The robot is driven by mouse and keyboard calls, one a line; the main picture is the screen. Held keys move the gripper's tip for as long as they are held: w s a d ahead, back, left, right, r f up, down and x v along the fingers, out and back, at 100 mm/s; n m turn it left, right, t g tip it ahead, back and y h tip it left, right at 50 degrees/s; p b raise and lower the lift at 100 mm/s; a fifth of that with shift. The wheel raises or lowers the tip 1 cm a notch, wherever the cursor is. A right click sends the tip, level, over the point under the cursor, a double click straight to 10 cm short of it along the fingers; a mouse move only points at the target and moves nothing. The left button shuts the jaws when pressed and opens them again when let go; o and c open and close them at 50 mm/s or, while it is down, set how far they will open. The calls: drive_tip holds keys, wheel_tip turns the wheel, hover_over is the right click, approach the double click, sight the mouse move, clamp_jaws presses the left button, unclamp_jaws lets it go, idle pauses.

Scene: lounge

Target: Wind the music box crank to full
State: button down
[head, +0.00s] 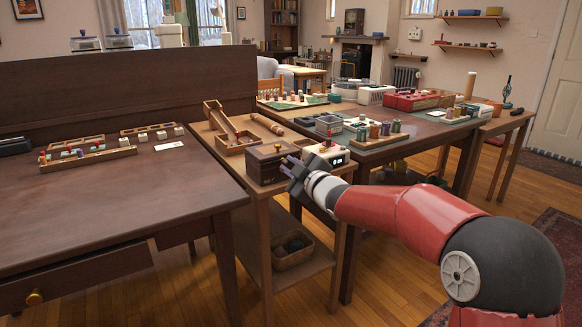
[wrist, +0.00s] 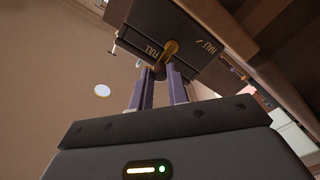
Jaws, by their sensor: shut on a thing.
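A brass crank (wrist: 171,48) sticks out between those words. My gripper (head: 291,168) is at the box's right side in the head view. In the wrist view my gripper (wrist: 162,72) has its two purple-grey fingers closed around the crank's end. The fingertips partly hide the crank, and I cannot tell its exact angle against the marks.
A white device with a small display (head: 337,162) stands close to the right of the music box. A wooden tray (head: 238,146) lies behind it. A dark desk (head: 110,205) is at the left. A basket (head: 293,256) sits on the lower shelf.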

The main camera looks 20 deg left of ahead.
drive_tip(key=c, duration=1.3)
unclamp_jaws()
drive_tip(key=shift+d, duration=0.1)
drive_tip(key=shift+c, duration=0.2)
drive_tip(key=b+v, duration=0.1)
drive_tip(key=v, duration=0.6)
drive_tip(key=shift+s+d, duration=0.25)
